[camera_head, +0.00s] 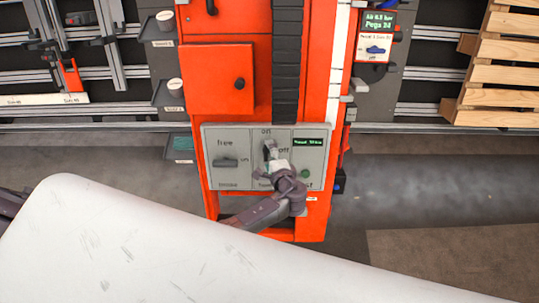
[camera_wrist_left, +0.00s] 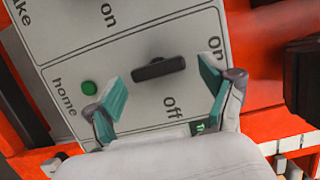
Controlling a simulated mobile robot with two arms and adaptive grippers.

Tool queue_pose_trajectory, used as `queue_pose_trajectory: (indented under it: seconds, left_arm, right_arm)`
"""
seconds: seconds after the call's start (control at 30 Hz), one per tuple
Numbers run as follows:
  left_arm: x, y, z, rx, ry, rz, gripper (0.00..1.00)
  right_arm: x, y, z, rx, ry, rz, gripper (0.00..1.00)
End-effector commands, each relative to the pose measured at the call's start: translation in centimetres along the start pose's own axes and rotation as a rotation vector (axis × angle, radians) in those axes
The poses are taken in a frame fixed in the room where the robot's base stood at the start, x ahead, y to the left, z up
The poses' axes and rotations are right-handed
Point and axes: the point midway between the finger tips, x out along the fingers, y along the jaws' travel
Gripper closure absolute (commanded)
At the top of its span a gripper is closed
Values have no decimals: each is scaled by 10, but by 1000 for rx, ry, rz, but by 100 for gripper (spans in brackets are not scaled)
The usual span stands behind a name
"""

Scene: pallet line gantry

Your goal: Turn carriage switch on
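The grey control panel (camera_head: 210,174) is on the front of the orange column. Its middle section carries the carriage switch, a dark bar handle (camera_wrist_left: 158,69), with labels "on" and "off". In the left wrist view the handle's long side runs roughly toward the "on" label (camera_wrist_left: 215,48); "Off" (camera_wrist_left: 169,107) is below it. My left gripper (camera_head: 274,160) is in front of the middle section and partly hides it. In the left wrist view its teal-padded fingers (camera_wrist_left: 158,78) are open, one beyond each end of the handle; contact cannot be told. My right gripper is not in view.
A second dark switch (camera_head: 226,162) is on the panel's left section. A green button (camera_head: 305,173) and a small display (camera_head: 310,142) are on the right section. An orange box door (camera_head: 215,90) is above the panel. A wooden pallet (camera_head: 500,75) stands at the right.

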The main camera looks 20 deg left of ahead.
Motion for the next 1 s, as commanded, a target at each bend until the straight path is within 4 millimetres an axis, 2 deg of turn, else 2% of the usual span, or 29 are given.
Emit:
queue_pose_trajectory:
  seconds: [0.2,0.33,0.8,1.0]
  left_arm:
    - [-1,0,0,-1,-1,1,17]
    - [-12,1,0,-3,1,2,17]
    - [-103,1,-1,-2,1,3,17]
    - [-119,1,0,0,0,2,17]
  right_arm:
    - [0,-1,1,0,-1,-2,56]
    - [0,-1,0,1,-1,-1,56]
    - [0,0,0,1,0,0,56]
    - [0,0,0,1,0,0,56]
